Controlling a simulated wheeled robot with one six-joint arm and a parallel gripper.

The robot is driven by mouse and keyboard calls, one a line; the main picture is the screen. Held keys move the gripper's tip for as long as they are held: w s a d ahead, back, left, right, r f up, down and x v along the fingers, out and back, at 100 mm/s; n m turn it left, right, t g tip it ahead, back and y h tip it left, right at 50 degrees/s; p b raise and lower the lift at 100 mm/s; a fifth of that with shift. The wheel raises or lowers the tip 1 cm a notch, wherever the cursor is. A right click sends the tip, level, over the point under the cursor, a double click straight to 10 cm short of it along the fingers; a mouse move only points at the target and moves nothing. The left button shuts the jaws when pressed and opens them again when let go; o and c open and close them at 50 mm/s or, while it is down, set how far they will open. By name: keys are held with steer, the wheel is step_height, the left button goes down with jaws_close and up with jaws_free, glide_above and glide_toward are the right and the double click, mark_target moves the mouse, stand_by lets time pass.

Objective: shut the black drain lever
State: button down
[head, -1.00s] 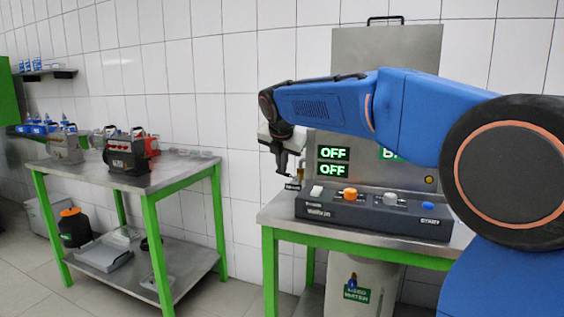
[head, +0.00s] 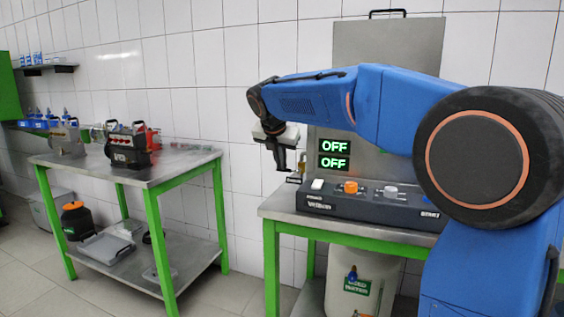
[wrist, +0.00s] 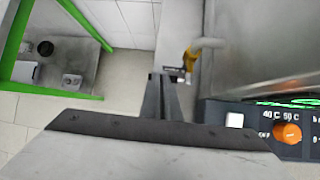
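A yellow brass drain valve (wrist: 190,58) sits on a grey pipe at the left side of the test bench, in the wrist view. A small dark piece (wrist: 174,71) beside it, at my fingertips, looks like the black drain lever; its angle is hard to read. In the head view a small dark tag (head: 293,179) shows there, and the lever cannot be told apart. My gripper (head: 280,168) points down just left of the bench panel. In the wrist view my fingers (wrist: 165,78) look together, with nothing seen held, and overlap the lever area; contact cannot be told.
The control box (head: 365,200) with an orange knob (head: 351,187) and white switch lies right of my gripper. Two green OFF displays (head: 334,154) are above. A steel table (head: 130,172) with pump units stands left. Free floor lies between.

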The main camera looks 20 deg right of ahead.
steer(key=shift+w+a+f, duration=0.1)
steer(key=shift+f, duration=0.4)
steer(key=w+a+r+v, duration=0.1)
steer(key=v, duration=1.4)
steer(key=s+d+f+m+g+y, duration=0.1)
steer(key=s+d+f+m, duration=0.4)
steer(key=s+f+m, duration=0.4)
steer(key=s+d+f+m+y, duration=0.1)
steer(key=s+d+f+m, duration=0.45)
steer(key=s, duration=0.45)
steer(key=s+d+f+m+y, duration=0.1)
steer(key=s+d+f+m, duration=0.1)
steer(key=s+f+m, duration=1.2)
steer(key=s+f, duration=0.4)
steer(key=f, duration=0.2)
steer(key=shift+f, duration=0.35)
